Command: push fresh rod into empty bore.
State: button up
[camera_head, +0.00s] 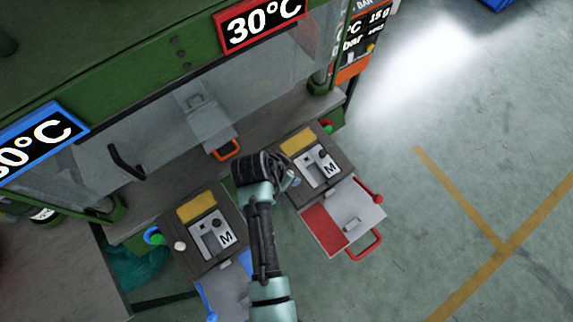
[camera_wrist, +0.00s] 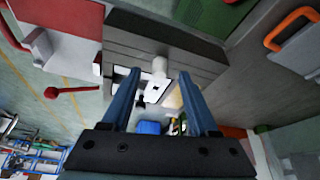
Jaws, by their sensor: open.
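My gripper (camera_wrist: 158,80) is open, with two blue fingers apart and nothing held between them. In the head view it is mostly hidden behind my dark wrist, beside the right-hand station. A pale upright cylinder (camera_wrist: 159,66), possibly a rod, shows between the fingertips in the wrist view, beyond them. It stands at a light plate with dark marks on the grey station block (camera_wrist: 125,42). In the head view the right-hand fixture (camera_head: 324,168) and left-hand fixture (camera_head: 211,236) both bear an M and dark spots. I cannot tell which spot is an empty bore.
A red-and-grey drawer (camera_head: 325,229) with a red handle and red lever juts from the right station. A blue-edged drawer (camera_head: 228,285) lies at the left station. A green press with temperature displays stands behind. An orange handle (camera_head: 228,150) is between the stations. Floor at right is clear.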

jog(key=shift+r, duration=0.1)
jog(key=b+v, duration=0.1)
jog(key=v, duration=1.1)
jog(key=shift+r, duration=0.35)
jog(key=shift+s+a, duration=0.1)
